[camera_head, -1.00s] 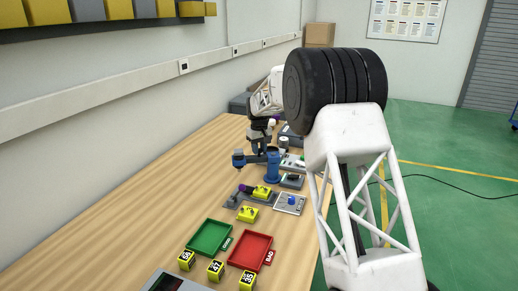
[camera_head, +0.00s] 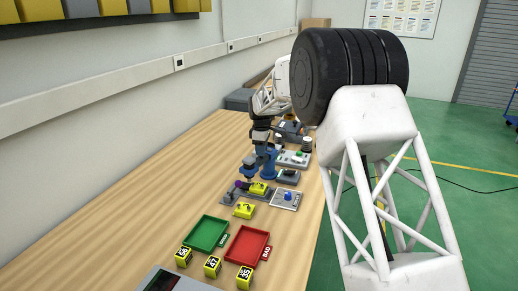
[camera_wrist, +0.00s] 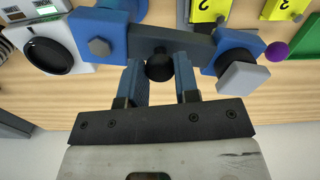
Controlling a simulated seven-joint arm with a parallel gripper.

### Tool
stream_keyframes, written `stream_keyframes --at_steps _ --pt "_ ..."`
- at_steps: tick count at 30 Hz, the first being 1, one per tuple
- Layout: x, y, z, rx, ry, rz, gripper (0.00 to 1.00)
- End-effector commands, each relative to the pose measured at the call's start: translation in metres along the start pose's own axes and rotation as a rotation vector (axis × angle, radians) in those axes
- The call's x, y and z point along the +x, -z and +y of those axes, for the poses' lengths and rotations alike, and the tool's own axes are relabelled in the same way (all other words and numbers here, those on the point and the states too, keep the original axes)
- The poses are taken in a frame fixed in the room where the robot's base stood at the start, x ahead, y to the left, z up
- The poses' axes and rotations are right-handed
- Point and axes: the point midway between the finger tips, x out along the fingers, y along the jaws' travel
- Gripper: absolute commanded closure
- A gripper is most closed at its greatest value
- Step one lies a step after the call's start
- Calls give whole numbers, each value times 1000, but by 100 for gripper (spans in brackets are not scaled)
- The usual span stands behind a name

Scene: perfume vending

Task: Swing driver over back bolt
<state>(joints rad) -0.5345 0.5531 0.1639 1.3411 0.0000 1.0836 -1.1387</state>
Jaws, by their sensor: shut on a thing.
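The driver is a blue post (camera_head: 269,167) with a dark swing bar (camera_wrist: 168,42) that carries a blue driver head (camera_head: 248,165). My gripper (camera_wrist: 160,85) is shut on the driver's black ball knob (camera_wrist: 160,67), below the middle of the bar. The driver head is close to the grey fixture (camera_head: 231,197), which holds a yellow block (camera_head: 258,188) and a purple knob (camera_head: 240,184). The back bolt cannot be made out.
A second yellow block (camera_head: 244,210) is in front of the fixture. A green tray (camera_head: 208,234), a red tray (camera_head: 247,246) and numbered yellow blocks (camera_head: 213,266) are nearer. A grey plate with a blue button (camera_head: 286,198) is to the right. The left table is bare.

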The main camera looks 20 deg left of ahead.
Motion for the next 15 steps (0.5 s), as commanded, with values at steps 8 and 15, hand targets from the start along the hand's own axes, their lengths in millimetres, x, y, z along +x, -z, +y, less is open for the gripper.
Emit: stream_keyframes --at_steps 8,15 --pt "0 -6 -2 -99 1 0 100" --pt "0 -7 -2 -115 1 0 100"
